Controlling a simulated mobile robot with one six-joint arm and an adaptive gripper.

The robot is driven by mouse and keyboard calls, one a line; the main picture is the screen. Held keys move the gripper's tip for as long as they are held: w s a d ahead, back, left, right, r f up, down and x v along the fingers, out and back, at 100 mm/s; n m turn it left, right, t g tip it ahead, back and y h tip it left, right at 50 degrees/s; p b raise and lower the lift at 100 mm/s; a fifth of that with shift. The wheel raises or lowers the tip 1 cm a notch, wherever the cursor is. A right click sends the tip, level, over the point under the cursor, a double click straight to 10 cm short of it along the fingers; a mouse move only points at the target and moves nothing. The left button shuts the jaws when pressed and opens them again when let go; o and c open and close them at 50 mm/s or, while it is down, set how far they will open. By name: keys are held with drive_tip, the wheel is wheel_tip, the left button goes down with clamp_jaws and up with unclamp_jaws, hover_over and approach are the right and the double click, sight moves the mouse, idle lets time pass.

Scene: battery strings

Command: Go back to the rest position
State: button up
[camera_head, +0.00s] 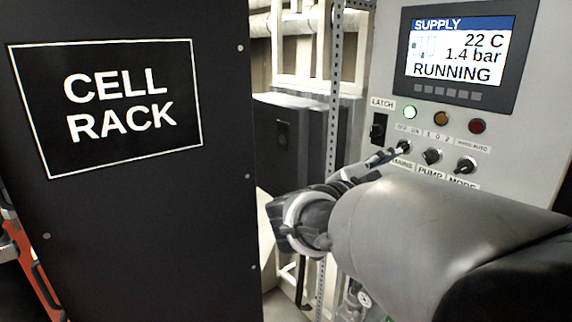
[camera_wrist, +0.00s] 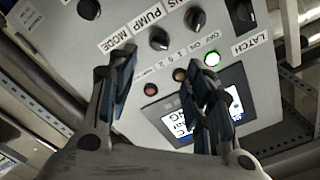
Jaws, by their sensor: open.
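My gripper (camera_wrist: 164,88) is open, with nothing between its two fingers in the wrist view. It faces the grey supply panel (camera_head: 545,130), which appears upside down in the wrist view. In the head view only part of the gripper (camera_head: 380,158) shows past my arm, near the MAINS knob (camera_head: 404,147); whether it touches cannot be told there. The PUMP knob (camera_head: 432,156) and MODE knob (camera_head: 465,165) are to its right. In the wrist view the PUMP knob (camera_wrist: 159,39) lies beyond the fingers, apart from them.
The panel screen (camera_head: 458,58) reads RUNNING, 22 C, 1.4 bar. The green lamp (camera_head: 410,112) is lit. The latch switch (camera_head: 378,128) is at the panel's left edge. A tall black cell rack (camera_head: 130,230) stands left; a perforated metal post (camera_head: 333,110) stands between.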

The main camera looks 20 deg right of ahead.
drive_tip(key=w+a+f+n+t+y+b, duration=0.2)
drive_tip(key=w+a+n+t+y+b, duration=0.2)
drive_tip(key=a+n+t, duration=0.15)
drive_tip(key=s+a+f+n+t+y+b, duration=0.25)
drive_tip(key=a+f+n+y+b, duration=0.35)
drive_tip(key=a+f+n+y, duration=0.7)
drive_tip(key=s+a+f+n+g+y+b, duration=0.15)
drive_tip(key=s+a+f+g+b, duration=0.35)
drive_tip(key=s+f, duration=0.7)
drive_tip(key=s+d+f+n+g+h+b, duration=0.2)
drive_tip(key=s+f+g, duration=0.3)
drive_tip(key=s+f, duration=0.5)
drive_tip(key=shift+s+d, duration=0.55)
drive_tip(key=shift+s, duration=0.55)
drive_tip(key=shift+f, duration=0.1)
